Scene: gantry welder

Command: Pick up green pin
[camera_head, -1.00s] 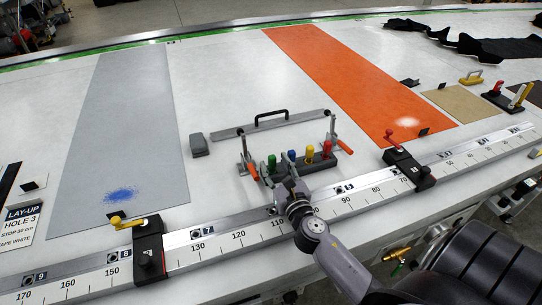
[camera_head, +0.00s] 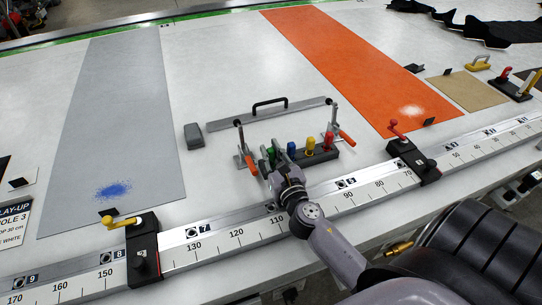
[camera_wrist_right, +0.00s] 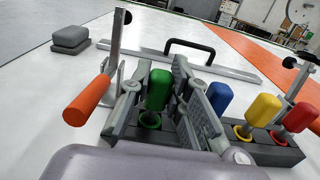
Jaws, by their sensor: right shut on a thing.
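The green pin (camera_wrist_right: 158,90) stands upright at the left end of the dark pin block (camera_wrist_right: 275,150), beside blue (camera_wrist_right: 220,100), yellow (camera_wrist_right: 262,113) and red (camera_wrist_right: 300,117) pins. In the right wrist view, the fingers of my right gripper (camera_wrist_right: 172,100) stand on both sides of the green pin and are shut on it. A green ring shows at the pin's foot; I cannot tell whether the pin is raised from its hole. In the head view, my right gripper (camera_head: 272,165) is at the block's left end and partly hides the green pin. My left gripper is out of view.
Toggle clamps with orange handles (camera_wrist_right: 90,100) stand close by the block. A bar with a black handle (camera_head: 270,103) lies behind, with a grey block (camera_head: 194,135) to its left. A ruled rail (camera_head: 230,238) runs along the front.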

